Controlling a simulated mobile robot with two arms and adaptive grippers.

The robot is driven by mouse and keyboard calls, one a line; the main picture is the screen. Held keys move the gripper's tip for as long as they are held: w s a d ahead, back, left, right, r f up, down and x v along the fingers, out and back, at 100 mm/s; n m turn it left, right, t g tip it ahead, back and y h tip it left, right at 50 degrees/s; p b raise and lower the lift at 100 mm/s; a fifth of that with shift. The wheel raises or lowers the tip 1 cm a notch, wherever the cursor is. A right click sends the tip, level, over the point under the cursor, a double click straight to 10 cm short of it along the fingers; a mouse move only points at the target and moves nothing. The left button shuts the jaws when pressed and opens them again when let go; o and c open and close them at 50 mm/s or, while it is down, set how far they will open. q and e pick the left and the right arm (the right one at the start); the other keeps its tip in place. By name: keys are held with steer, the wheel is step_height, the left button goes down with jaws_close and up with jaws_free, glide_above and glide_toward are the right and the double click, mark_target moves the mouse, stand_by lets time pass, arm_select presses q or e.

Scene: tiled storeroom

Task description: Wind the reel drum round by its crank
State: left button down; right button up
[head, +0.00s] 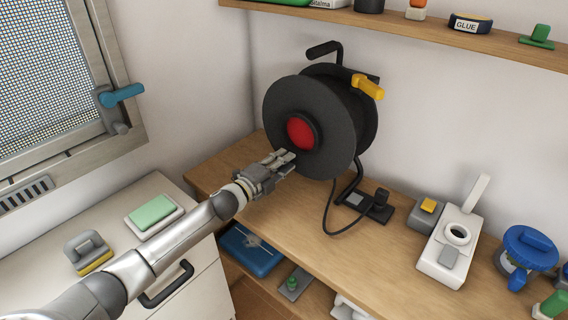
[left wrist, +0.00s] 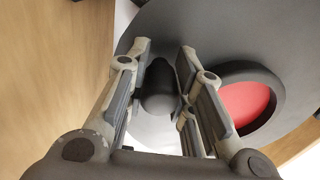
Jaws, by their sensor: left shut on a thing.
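The reel drum (head: 285,103) is a large dark grey disc with a red hub (head: 301,132), standing on the wooden bench. It fills much of the left wrist view (left wrist: 225,40), with the red hub (left wrist: 242,105) at right. My left gripper (head: 289,160) is at the lower front of the disc, below and left of the hub. In the left wrist view its fingers (left wrist: 162,62) are closed around the dark crank knob (left wrist: 159,88). In the head view the knob is hidden by the fingers. My right gripper is out of view.
The reel's frame has a black top handle (head: 325,49) and a yellow lever (head: 368,87). A black cable (head: 328,208) leads to the bench. A shelf (head: 420,32) runs above.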

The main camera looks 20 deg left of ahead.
arm_select(q)
steer(key=shift+a, duration=0.1)
steer(key=c, duration=1.5)
jaws_free()
steer(key=v, duration=1.2)
steer(key=shift+r, duration=0.1)
